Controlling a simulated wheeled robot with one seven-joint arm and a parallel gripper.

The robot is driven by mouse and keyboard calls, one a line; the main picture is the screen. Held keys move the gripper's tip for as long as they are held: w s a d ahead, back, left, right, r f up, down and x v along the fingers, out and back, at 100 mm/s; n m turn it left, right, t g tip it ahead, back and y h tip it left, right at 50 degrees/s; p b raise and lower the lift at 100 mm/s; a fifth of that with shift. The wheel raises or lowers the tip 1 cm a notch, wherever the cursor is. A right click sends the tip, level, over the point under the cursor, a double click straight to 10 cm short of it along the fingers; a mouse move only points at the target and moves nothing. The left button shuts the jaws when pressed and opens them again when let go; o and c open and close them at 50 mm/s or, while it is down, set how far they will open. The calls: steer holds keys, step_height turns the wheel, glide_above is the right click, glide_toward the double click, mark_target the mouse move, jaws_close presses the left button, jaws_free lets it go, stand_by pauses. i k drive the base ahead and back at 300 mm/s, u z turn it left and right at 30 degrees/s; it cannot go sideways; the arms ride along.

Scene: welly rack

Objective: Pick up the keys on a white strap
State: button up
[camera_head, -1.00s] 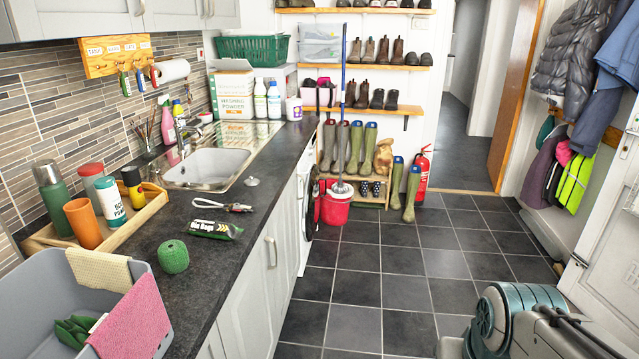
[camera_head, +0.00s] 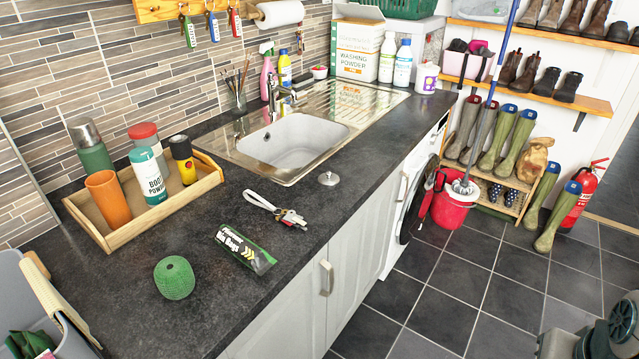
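The keys on a white strap (camera_head: 275,210) lie on the dark worktop (camera_head: 330,215), just in front of the sink. The strap is a narrow loop pointing up and left, and the small keys are at its right end, near the worktop's front edge. Nothing covers them. My gripper is not in view; only dark and grey-green parts of my own body show at the bottom right.
A black bag roll (camera_head: 245,247) and a green twine ball (camera_head: 174,278) lie left of the keys. A sink plug (camera_head: 328,178) lies to the right. A wooden tray (camera_head: 108,240) holds bottles and cups. Keys with coloured tags (camera_head: 212,25) hang on the wall.

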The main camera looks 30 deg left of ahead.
mark_target(293, 221)
steer(key=u, duration=0.65)
steer(key=i, duration=0.9)
steer(key=u, duration=1.4)
steer(key=i, duration=0.35)
steer(key=u, duration=0.2)
